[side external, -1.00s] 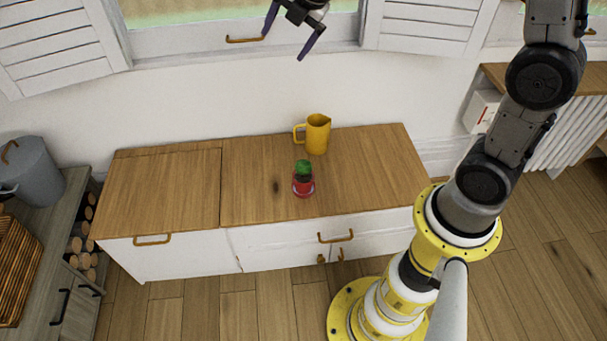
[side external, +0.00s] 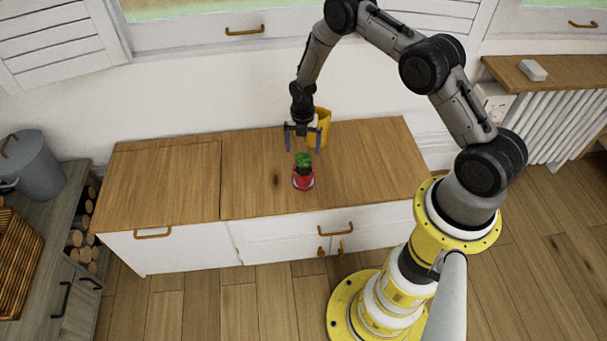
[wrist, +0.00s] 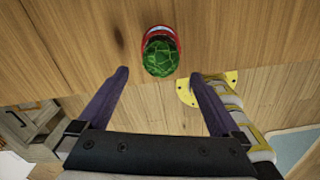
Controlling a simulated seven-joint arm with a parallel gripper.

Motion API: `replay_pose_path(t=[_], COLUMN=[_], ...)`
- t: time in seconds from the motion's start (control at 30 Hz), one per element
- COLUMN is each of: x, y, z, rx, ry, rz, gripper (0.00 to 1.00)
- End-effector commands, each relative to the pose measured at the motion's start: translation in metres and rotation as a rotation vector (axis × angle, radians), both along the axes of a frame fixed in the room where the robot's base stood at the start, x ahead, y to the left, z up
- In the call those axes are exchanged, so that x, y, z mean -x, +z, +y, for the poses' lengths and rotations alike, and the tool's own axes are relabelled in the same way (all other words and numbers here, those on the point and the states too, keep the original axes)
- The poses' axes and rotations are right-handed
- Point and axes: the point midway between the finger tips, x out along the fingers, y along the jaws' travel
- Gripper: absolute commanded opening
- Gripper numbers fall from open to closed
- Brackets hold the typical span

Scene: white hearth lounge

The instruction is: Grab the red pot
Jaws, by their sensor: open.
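The red pot (side external: 303,183) stands upright on the wooden cabinet top, with a green plant (side external: 303,160) in it. In the wrist view the green plant (wrist: 160,55) mostly covers the pot, and only a red rim (wrist: 158,31) shows. My gripper (side external: 302,150) is open and points down, above the pot and a little behind it. In the wrist view my gripper's two purple fingers (wrist: 160,72) are spread wide, with the plant ahead between their tips. Nothing is held.
The cabinet top is clear to the left and right of the pot. A white wall (side external: 210,95) rises behind the cabinet.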

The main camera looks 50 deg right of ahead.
Motion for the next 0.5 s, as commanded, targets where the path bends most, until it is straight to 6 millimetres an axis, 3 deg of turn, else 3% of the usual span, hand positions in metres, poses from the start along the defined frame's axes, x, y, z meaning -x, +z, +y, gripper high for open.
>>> replay_pose_path(t=[0.3, 0.5], x=[0.0, -0.001], y=[-0.058, -0.074], z=[0.0, 0.0], rx=[0.0, 0.0], ry=[0.0, 0.0], rz=[0.0, -0.001], gripper=[1.0, 1.0])
